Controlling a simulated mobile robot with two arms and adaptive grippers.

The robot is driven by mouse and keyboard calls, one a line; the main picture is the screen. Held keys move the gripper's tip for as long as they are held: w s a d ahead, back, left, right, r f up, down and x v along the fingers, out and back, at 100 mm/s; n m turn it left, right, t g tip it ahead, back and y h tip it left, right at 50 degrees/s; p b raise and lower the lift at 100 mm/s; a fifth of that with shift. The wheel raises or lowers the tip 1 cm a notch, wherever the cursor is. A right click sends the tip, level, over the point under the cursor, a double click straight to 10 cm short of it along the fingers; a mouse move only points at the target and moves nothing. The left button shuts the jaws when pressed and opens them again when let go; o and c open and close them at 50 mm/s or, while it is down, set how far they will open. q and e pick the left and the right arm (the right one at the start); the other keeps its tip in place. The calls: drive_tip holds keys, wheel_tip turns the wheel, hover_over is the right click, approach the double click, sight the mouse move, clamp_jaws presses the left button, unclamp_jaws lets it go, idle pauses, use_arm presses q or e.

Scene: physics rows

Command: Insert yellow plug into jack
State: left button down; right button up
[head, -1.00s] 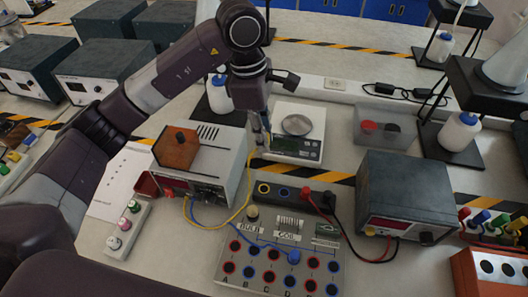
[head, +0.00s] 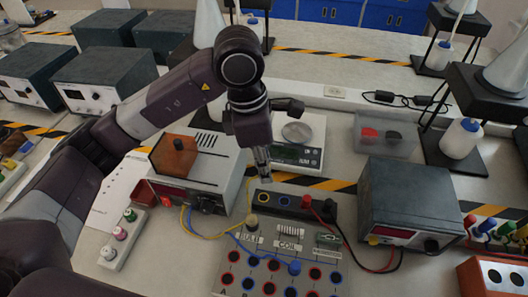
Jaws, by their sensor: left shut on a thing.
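My left gripper (head: 265,176) reaches down from above and is shut, with its tips just above the black jack block (head: 272,208). The yellow plug is in its fingers but mostly hidden by them. The yellow cable (head: 248,192) runs from the grey power unit up to the gripper. Below the tips is a yellow-ringed jack (head: 264,198) in the block. Beside it is a blue-ringed jack (head: 284,200). I cannot tell whether the plug touches the jack. My right gripper is not in view.
A red plug (head: 306,200) and a black plug (head: 330,207) sit at the block's right end. The grey power unit (head: 218,152) with a brown block stands left, a scale (head: 313,157) behind, and a dark meter box (head: 408,200) right. A socket panel (head: 250,258) lies in front.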

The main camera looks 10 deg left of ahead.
use_arm(q)
drive_tip(key=s+d+f+n+b, duration=0.1)
drive_tip(key=s+d+f+n, duration=0.1)
drive_tip(key=s+f+n, duration=0.3)
drive_tip(key=s+d+f+n+t+y, duration=0.1)
drive_tip(key=s+d+n, duration=0.15)
drive_tip(key=s, duration=0.55)
drive_tip(key=s+d+f+n+b, duration=0.1)
drive_tip(key=s+f+n, duration=0.25)
drive_tip(key=s, duration=0.25)
drive_tip(key=shift+n, duration=0.4)
drive_tip(key=f+b, duration=0.4)
drive_tip(key=b, duration=0.1)
drive_tip(key=shift+w+a+f, duration=0.2)
drive_tip(key=shift+f+b, duration=0.65)
drive_tip(key=shift+b, duration=0.45)
drive_tip(key=shift+b, duration=0.3)
drive_tip(key=shift+f+b, duration=0.15)
drive_tip(key=shift+b, duration=0.2)
